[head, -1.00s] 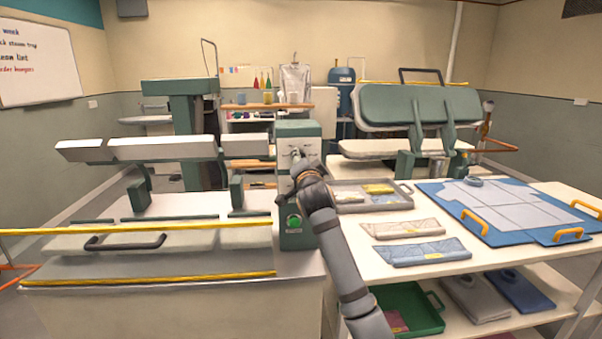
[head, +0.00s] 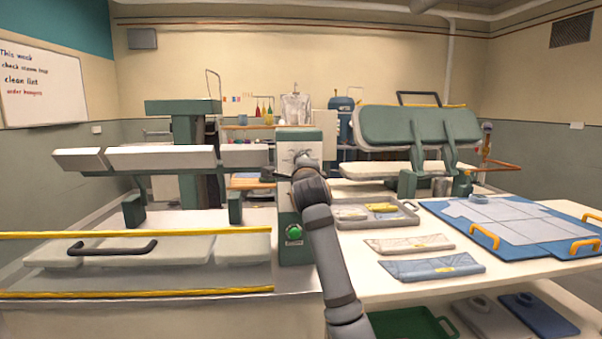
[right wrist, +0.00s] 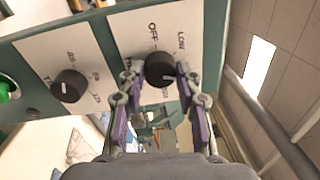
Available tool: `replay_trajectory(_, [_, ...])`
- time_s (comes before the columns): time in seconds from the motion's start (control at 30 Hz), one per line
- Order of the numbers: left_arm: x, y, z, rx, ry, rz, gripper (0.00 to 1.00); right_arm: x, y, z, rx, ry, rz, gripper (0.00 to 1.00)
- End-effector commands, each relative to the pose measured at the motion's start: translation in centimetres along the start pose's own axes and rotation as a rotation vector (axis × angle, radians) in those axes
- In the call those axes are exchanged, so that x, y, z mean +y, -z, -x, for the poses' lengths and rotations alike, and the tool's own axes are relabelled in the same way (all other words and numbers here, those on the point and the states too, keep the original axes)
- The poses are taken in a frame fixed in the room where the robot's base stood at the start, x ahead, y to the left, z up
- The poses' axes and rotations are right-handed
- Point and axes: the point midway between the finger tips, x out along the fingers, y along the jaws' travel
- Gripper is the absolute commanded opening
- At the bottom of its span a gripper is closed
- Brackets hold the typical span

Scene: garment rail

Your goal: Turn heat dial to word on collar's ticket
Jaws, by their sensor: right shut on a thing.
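The heat dial (right wrist: 160,68) is a black round knob with a white mark, on a white panel with OFF and LOW printed beside it; its other words are hidden or unclear. My right gripper (right wrist: 155,78) is shut on this dial, a finger on each side. In the head view my right gripper (head: 304,163) is at the upper face of the green control box (head: 296,255), and my arm hides much of the box. A blue-grey folded cloth piece (head: 408,270) with a yellow tag lies on the right table; I cannot read the tag or tell whether this is the collar. My left gripper is not in view.
A second black dial (right wrist: 68,85) with numbers is beside the heat dial. A green button (head: 294,232) is low on the box. A press with yellow bars (head: 150,292) stands left. A grey tray (head: 350,222) and blue board (head: 440,212) are on the right table.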

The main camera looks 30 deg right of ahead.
Motion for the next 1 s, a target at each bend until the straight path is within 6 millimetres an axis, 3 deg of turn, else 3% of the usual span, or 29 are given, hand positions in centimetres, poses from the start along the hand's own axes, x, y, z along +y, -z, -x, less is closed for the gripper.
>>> replay_trajectory(0.37, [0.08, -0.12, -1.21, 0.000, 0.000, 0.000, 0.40, 0.19, 0.00, -0.02, 0.009, -0.004, -0.126, 0.02])
replay_trajectory(0.87, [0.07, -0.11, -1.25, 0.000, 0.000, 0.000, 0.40, 0.15, -0.01, -0.03, 0.010, -0.005, -0.139, 0.02])
replay_trajectory(0.9, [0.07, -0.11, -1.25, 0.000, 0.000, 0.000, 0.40, 0.16, -0.01, -0.03, 0.010, -0.006, -0.139, 0.39])
replay_trajectory(1.0, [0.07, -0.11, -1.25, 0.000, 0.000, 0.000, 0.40, 0.13, -0.01, -0.03, 0.010, -0.005, -0.139, 0.53])
